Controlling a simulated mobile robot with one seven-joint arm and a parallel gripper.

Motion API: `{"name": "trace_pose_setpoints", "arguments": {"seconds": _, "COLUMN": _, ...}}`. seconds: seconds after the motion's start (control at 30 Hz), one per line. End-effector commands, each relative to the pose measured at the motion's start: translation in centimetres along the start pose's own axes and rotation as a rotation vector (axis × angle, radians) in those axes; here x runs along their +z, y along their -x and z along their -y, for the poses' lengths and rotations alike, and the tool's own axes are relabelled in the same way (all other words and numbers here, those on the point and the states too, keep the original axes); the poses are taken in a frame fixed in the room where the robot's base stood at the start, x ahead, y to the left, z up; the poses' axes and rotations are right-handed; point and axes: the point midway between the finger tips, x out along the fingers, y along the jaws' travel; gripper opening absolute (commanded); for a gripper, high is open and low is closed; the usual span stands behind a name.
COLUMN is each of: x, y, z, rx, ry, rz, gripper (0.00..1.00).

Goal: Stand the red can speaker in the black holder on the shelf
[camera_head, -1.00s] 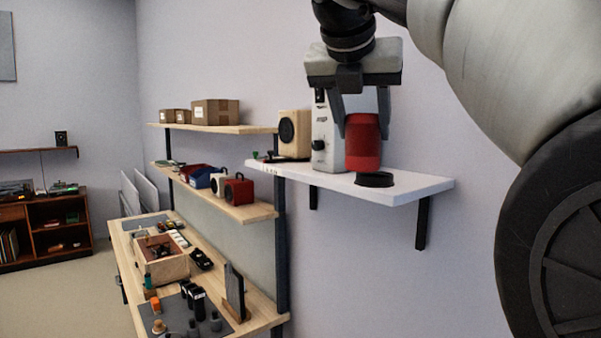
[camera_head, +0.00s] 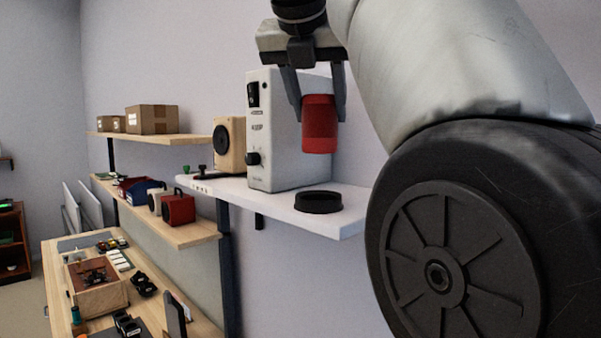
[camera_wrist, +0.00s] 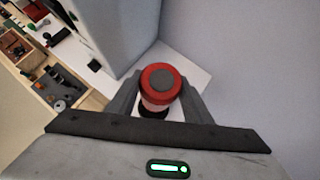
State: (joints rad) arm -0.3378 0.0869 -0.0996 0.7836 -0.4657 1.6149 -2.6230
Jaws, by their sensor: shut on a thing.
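The red can speaker (camera_head: 320,125) is upright between the fingers of my gripper (camera_head: 319,108), which is shut on it. It hangs above the white shelf (camera_head: 345,226), apart from it. The black holder (camera_head: 318,203), a low round ring, sits on the shelf almost straight below the can in the head view. In the wrist view the can's red top with a grey centre (camera_wrist: 161,82) shows between the fingers. There the can hides much of the holder, and a dark part (camera_wrist: 153,113) shows just below it.
A tall white box-like device (camera_head: 275,150) with a black knob stands on the shelf just left of the can. A wooden speaker (camera_head: 229,145) stands beyond it. Wooden shelves (camera_head: 165,228) and a cluttered bench (camera_head: 55,270) are at the left. Wall lies behind.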

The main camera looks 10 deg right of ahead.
Motion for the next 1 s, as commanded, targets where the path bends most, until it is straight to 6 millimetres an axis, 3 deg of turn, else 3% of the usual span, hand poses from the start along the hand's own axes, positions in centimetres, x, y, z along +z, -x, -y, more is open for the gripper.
{"name": "trace_pose_setpoints", "arguments": {"seconds": 0.2, "x": -2.4, "y": -2.2, "z": 0.1, "rx": 0.001, "ry": 0.003, "rz": -0.001, "gripper": 0.1}}
{"name": "trace_pose_setpoints", "arguments": {"seconds": 0.7, "x": -6.0, "y": -5.8, "z": 0.0, "rx": 0.002, "ry": 0.001, "rz": 0.0, "gripper": 0.1}}
{"name": "trace_pose_setpoints", "arguments": {"seconds": 1.0, "x": -6.2, "y": -6.0, "z": 0.0, "rx": 0.002, "ry": 0.0, "rz": 0.001, "gripper": 0.1}}
